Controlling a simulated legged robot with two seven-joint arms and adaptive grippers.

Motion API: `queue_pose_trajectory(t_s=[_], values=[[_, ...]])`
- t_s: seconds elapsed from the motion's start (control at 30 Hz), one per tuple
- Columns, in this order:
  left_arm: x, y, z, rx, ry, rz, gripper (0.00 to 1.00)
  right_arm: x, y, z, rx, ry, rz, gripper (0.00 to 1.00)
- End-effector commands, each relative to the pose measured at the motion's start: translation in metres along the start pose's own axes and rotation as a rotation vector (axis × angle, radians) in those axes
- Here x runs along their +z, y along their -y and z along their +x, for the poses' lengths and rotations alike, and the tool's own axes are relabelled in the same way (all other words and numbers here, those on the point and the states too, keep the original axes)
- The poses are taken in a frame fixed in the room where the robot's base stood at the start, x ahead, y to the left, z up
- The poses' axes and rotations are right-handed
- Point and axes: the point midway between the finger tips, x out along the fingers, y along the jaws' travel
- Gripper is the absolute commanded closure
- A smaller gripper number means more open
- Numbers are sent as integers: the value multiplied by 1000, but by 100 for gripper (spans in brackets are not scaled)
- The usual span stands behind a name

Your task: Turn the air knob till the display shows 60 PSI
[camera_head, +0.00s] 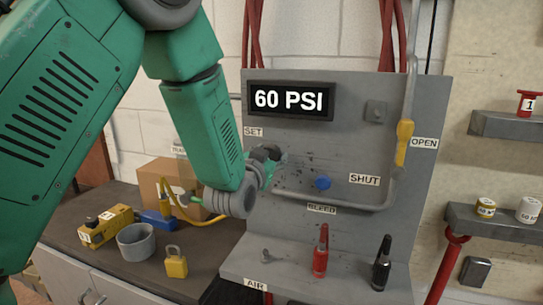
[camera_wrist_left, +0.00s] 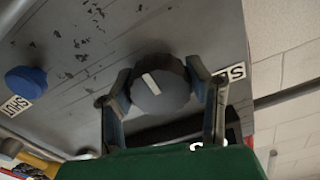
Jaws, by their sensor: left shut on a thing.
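The display (camera_head: 291,100) at the top of the grey panel reads 60 PSI. The air knob (camera_wrist_left: 160,84) is dark grey and round with a white pointer mark, and sits beside a label starting "SE" in the left wrist view. My left gripper (camera_head: 270,160) is at the panel's left side, below the SET label (camera_head: 254,131). In the left wrist view its two fingers (camera_wrist_left: 164,92) are closed on opposite sides of the knob. The knob is mostly hidden by the gripper in the head view. My right gripper is not in view.
A blue button (camera_head: 322,183) and a grey pipe with a yellow lever (camera_head: 404,142) are right of my gripper. Red (camera_head: 320,252) and black (camera_head: 381,264) fittings stand on the ledge below. A box (camera_head: 160,182), grey cup (camera_head: 137,241) and yellow padlock (camera_head: 176,262) are on the left bench.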

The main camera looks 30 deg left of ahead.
Motion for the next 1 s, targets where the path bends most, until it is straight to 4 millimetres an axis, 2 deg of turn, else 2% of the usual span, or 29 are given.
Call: queue_pose_trajectory(t_s=[0.03,0.07,0.1,0.4,0.53,0.67,1.0], values=[[7,-3,-2,7,18,1,84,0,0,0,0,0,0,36],[7,-3,-2,8,18,1,48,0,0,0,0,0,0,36],[7,-3,-2,7,17,1,34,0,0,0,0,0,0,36],[2,-1,-2,3,6,-1,34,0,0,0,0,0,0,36],[2,-1,-10,3,5,-1,34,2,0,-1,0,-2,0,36],[2,-1,-31,4,7,1,34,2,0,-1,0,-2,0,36],[4,-2,-99,6,10,1,34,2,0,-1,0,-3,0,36]])
